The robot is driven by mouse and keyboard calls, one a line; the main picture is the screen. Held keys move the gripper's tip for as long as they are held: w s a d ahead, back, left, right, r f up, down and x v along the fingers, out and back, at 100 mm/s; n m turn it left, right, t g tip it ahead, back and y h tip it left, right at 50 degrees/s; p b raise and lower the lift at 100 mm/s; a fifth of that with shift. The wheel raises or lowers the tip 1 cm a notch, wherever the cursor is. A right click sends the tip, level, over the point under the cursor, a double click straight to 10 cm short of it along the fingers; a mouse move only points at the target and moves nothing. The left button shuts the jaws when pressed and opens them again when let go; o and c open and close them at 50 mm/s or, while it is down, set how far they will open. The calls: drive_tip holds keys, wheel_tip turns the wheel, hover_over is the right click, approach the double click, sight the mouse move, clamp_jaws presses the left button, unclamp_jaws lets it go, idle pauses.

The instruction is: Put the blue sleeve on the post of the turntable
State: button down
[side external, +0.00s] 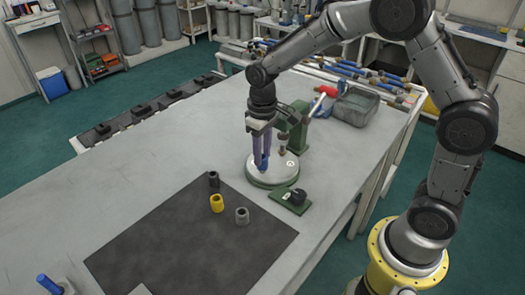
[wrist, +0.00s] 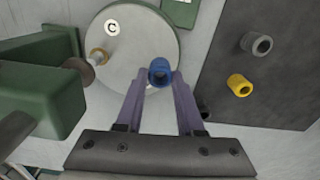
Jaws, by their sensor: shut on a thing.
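My gripper (side external: 262,158) points down over the turntable and is shut on the blue sleeve (side external: 262,164). In the wrist view the blue sleeve (wrist: 160,72) is upright between the purple fingertips, its open top showing. The turntable (side external: 273,175) is a round pale disc on a green base; in the wrist view the disc (wrist: 125,35) bears a "C" mark. The sleeve is over the disc near its edge, low and close to its surface. I cannot make out the post under it, nor tell whether the sleeve is around it or touches the disc.
A green press (side external: 296,128) with a red-ended handle stands right behind the turntable. Black (side external: 213,179), yellow (side external: 217,203) and grey (side external: 242,215) sleeves stand on the dark mat (side external: 185,245). A wire basket (side external: 355,106) is farther back.

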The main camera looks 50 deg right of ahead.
idle(0.3)
drive_tip(key=shift+c, duration=2.2)
unclamp_jaws()
drive_tip(key=o, duration=0.4)
wheel_tip(320, 180, up, 8)
drive_tip(key=shift+f, duration=0.25)
